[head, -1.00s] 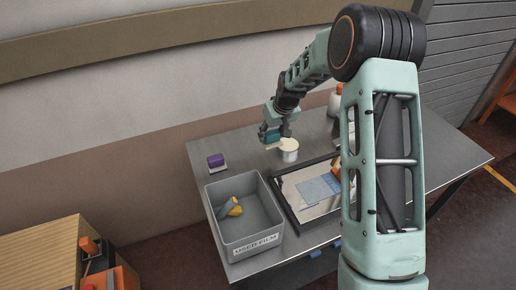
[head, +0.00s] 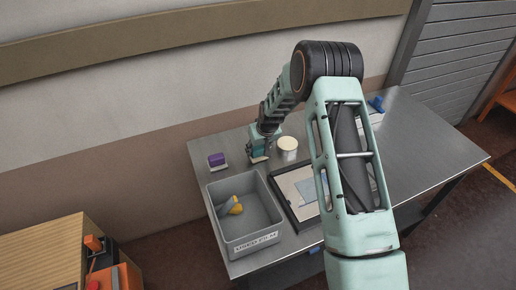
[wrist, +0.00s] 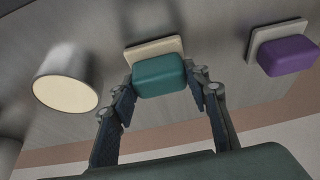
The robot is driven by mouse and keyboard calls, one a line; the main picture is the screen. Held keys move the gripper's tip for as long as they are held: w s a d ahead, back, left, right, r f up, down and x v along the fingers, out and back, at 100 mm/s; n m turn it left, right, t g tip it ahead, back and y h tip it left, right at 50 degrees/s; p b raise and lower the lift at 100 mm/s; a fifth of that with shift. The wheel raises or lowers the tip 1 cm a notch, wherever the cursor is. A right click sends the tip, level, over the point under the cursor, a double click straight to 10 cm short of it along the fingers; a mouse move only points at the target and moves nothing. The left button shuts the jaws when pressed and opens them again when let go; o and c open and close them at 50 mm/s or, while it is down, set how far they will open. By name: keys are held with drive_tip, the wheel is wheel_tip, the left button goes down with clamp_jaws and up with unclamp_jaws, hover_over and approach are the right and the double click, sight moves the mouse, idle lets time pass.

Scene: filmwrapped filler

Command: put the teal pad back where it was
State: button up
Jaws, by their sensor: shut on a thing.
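My gripper (head: 260,154) is shut on the teal pad (wrist: 160,75), with one finger on each side of it in the wrist view. The pad is a rounded teal block on a cream plate (wrist: 153,48). In the head view the plate's edge (head: 258,159) shows under my gripper, low over the back of the table; I cannot tell whether it touches the top. A purple pad (head: 216,159) on a pale plate stands to the left, apart from it. The purple pad also shows at right in the wrist view (wrist: 288,55).
A white pot with a cream top (head: 288,143) stands close on the right. In front are a grey bin (head: 248,238) with a label and grey and yellow things inside, and a dark-framed tray (head: 281,190). My arm hides part of the tray. Table is clear between the two pads.

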drive_tip(key=shift+f, duration=0.1)
drive_tip(key=o, duration=1)
drive_tip(key=b+v, duration=0.1)
drive_tip(key=v, duration=1.1)
drive_tip(key=shift+b, duration=0.35)
